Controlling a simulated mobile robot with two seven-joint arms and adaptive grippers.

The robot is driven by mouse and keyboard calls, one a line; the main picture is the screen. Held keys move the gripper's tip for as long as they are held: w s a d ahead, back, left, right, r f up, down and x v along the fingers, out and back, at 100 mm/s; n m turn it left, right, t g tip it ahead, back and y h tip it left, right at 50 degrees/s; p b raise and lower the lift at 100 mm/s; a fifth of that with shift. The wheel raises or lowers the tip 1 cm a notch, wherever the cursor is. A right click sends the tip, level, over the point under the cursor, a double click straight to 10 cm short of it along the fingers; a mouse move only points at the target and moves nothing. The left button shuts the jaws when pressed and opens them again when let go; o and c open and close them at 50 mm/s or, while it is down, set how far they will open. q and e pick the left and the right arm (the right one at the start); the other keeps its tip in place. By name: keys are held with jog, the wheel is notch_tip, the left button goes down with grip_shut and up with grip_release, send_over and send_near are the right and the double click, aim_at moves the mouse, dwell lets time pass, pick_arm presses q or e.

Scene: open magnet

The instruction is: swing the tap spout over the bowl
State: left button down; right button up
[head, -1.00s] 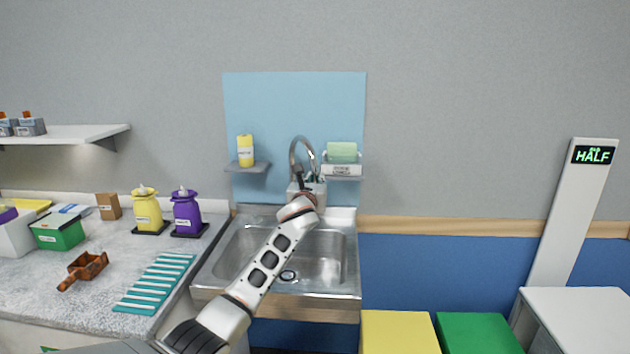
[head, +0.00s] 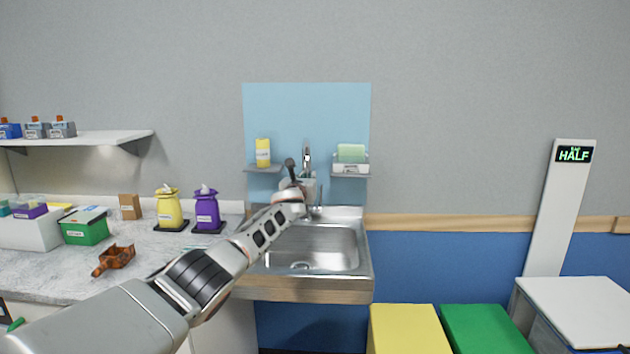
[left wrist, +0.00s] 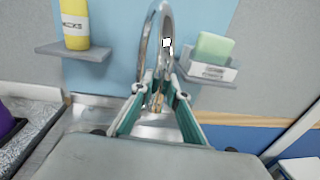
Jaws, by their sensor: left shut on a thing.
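The chrome tap spout (head: 307,155) rises in front of the blue splashback and looks narrow, nearly end-on, in the head view. In the left wrist view the spout (left wrist: 143,58) arches up between my fingers. My left gripper (left wrist: 158,88) is shut on the spout's lower part, one teal-padded finger on each side. In the head view my left gripper (head: 306,186) is at the tap, partly hidden by my wrist. The steel sink bowl (head: 335,240) lies below and in front of the tap, its left part hidden by my arm.
Small shelves with a yellow bottle (head: 263,152) and a green sponge (head: 351,153) flank the tap closely. Yellow (head: 168,208) and purple (head: 206,208) dispensers stand on the left counter. Yellow (head: 408,330) and green (head: 485,330) bins stand right of the sink.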

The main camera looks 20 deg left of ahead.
pick_arm(q)
jog(key=a+p, duration=0.1)
jog(key=s+a+p, duration=0.1)
jog(key=shift+a+r, duration=0.15)
jog(key=shift+a, duration=0.25)
dwell(0.3)
jog(key=c, duration=2)
grip_release()
jog(key=shift+o, duration=0.2)
jog(key=shift+d, duration=0.1)
jog(key=shift+s, duration=0.2)
